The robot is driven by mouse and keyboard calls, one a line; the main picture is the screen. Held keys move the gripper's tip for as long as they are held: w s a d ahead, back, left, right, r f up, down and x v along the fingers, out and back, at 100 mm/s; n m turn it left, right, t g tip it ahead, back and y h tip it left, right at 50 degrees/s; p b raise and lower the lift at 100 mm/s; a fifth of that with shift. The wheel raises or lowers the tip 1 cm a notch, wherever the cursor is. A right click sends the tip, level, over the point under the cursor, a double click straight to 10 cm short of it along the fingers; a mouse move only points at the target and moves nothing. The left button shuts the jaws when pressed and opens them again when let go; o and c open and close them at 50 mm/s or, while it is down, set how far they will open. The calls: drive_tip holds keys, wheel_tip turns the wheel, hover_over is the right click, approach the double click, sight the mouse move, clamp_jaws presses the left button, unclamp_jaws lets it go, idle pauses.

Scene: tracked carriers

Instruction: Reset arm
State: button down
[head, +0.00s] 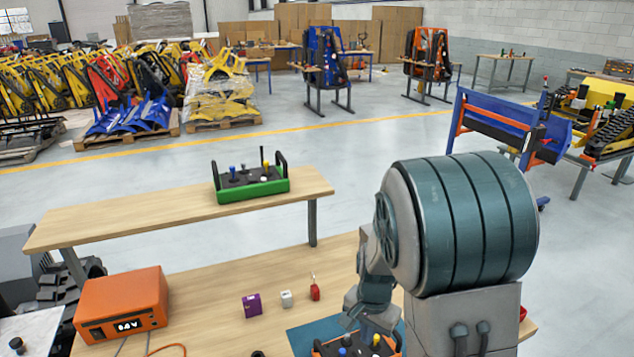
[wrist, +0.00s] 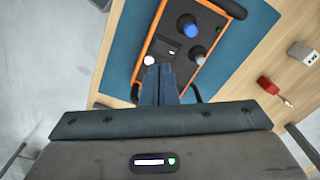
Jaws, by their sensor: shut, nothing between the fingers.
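My gripper (wrist: 161,76) is shut and empty in the wrist view, with its fingertips over the edge of an orange-framed control box (wrist: 154,46). The box has a black top with blue, dark and white knobs and lies on a blue mat (wrist: 126,52). I cannot tell whether the fingertips touch it. In the head view my arm stands at the right and bends down to the bench. The control box (head: 347,350) and the blue mat (head: 303,340) show at the bottom edge there, partly hidden by my arm and cut off by the frame.
On the wooden bench (head: 212,290) are an orange power unit (head: 122,305), a purple box (head: 252,305), a small white-grey block (head: 287,299) and a red item (head: 315,292). A green-framed control box (head: 250,187) stands on a second bench (head: 150,215) behind. Open floor lies beyond.

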drive_tip(key=s+d+r+n+t, duration=0.1)
drive_tip(key=s+r+n+t, duration=0.2)
drive_tip(key=s+r+n, duration=0.5)
drive_tip(key=s+r, duration=0.6)
drive_tip(key=r, duration=0.2)
drive_tip(key=shift+s+r, duration=0.2)
drive_tip(key=shift+r, duration=0.1)
